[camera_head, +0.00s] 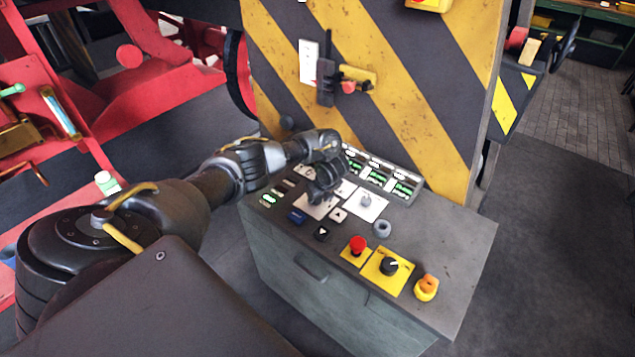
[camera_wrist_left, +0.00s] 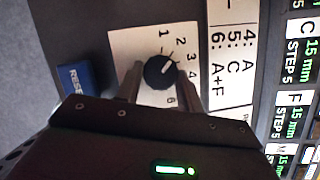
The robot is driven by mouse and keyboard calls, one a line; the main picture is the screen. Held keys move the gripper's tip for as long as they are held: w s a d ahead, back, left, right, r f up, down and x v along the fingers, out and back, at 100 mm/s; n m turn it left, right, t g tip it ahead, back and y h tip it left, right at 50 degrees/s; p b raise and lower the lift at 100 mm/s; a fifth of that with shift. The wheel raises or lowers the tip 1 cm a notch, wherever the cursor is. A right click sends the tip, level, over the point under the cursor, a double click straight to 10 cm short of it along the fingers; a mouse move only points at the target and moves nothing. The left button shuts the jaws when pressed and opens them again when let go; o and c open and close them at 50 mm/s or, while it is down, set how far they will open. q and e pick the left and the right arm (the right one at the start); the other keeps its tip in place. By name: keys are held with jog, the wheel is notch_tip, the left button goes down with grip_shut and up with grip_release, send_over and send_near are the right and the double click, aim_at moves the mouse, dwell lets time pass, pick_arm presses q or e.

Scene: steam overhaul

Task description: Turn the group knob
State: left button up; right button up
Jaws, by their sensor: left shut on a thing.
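The group knob (camera_wrist_left: 158,75) is a round black dial with a white pointer mark, on a white plate (camera_wrist_left: 125,45) numbered around it. In the left wrist view its mark points up and right, roughly toward the 2 and 3; the 5 is hidden. My left gripper (camera_wrist_left: 161,82) has one finger on each side of the knob and is shut on it. In the head view my left gripper (camera_head: 322,192) reaches down onto the console and hides the knob; part of the white plate (camera_head: 316,210) shows below. My right gripper is not in view.
The grey console (camera_head: 445,240) also carries lit displays (camera_head: 378,178), a toggle on a white plate (camera_head: 368,206), a red button (camera_head: 358,244), a black rotary switch (camera_head: 389,265) and an orange-yellow control (camera_head: 427,288). A blue RESET button (camera_wrist_left: 73,78) sits beside the knob's plate. A yellow-and-black striped panel (camera_head: 385,60) stands behind.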

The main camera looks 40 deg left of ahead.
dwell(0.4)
pick_arm(q)
jog(key=o, duration=1)
jog(key=p+v, duration=0.1)
jog(key=v, duration=0.4)
jog(key=shift+w+r+p, duration=0.15)
jog(key=shift+r+p, duration=0.25)
jog(key=shift+d+b, duration=0.25)
jog(key=shift+b, duration=0.1)
jog(key=v, duration=0.5)
jog(key=shift+a+f, duration=0.1)
